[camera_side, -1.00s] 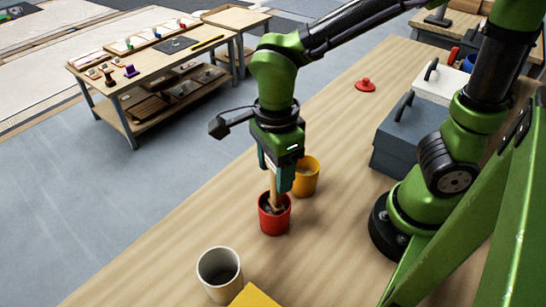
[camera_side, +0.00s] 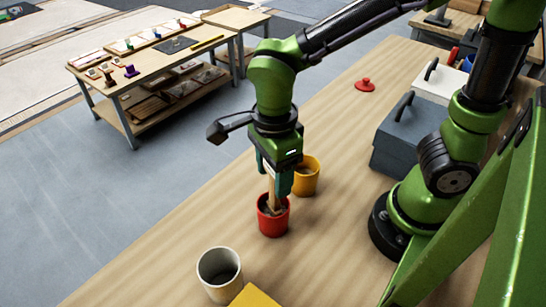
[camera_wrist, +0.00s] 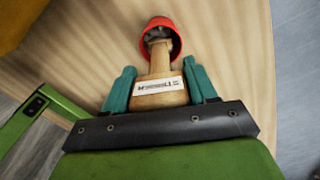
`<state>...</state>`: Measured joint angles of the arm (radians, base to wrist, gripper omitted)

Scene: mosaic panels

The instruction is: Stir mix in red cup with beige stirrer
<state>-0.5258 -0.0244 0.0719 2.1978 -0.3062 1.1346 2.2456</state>
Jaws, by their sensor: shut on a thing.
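The red cup (camera_side: 273,222) stands upright on the wooden workbench, and its rim also shows in the wrist view (camera_wrist: 176,40). A grey mix lies inside it. My gripper (camera_side: 277,186) is directly above the cup, pointing down, with its teal fingers shut on the beige stirrer (camera_wrist: 158,92). The stirrer carries a white printed label. Its lower end is inside the red cup, and its tip is hidden in the mix.
A yellow cup (camera_side: 307,178) stands close behind the red cup. A white cup (camera_side: 218,272) stands at the front left, beside a yellow object (camera_side: 255,297). A grey box (camera_side: 400,138) and red knobbed lid (camera_side: 365,85) are further back. Bench between them is clear.

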